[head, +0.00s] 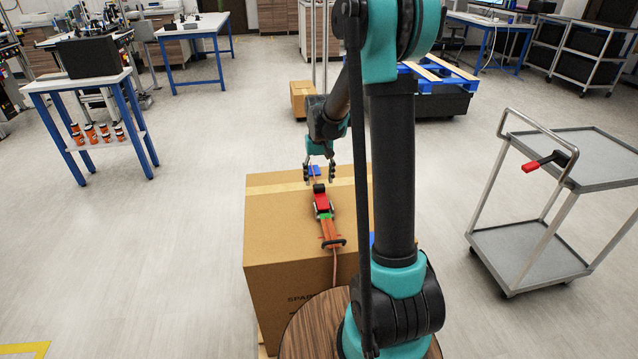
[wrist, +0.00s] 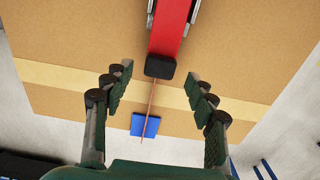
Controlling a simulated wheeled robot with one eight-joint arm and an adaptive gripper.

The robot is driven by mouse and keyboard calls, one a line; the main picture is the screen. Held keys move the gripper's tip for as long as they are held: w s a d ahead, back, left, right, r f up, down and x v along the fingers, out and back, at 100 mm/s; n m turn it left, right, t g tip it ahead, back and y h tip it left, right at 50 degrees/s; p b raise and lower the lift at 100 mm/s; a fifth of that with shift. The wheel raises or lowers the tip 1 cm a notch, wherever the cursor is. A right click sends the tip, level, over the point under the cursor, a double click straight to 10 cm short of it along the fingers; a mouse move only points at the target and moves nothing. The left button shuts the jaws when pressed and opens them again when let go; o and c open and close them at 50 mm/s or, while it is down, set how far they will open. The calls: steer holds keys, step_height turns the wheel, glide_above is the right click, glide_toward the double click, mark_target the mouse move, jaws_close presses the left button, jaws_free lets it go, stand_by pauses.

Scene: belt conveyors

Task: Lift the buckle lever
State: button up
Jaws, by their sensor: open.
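The buckle lever (head: 322,203) is a red bar with a black end, lying on top of a large cardboard box (head: 270,225). In the wrist view the red lever (wrist: 172,28) comes in from the top, and its black tip (wrist: 160,67) points toward my gripper. My gripper (head: 319,180) is above the box, just beyond the lever's black end. In the wrist view my gripper (wrist: 160,85) is open and empty, with its fingers spread to either side of the line of the lever. I cannot tell the exact height gap.
A blue piece (wrist: 145,125) lies at the far side by a thin cord (wrist: 150,100). A grey cart (head: 540,225) stands right, and a blue-legged table (head: 85,85) left. Floor between is clear.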

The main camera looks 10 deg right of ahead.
mark_target(321, 196)
steer(key=shift+f, duration=1.25)
steer(key=shift+c, duration=0.5)
jaws_close()
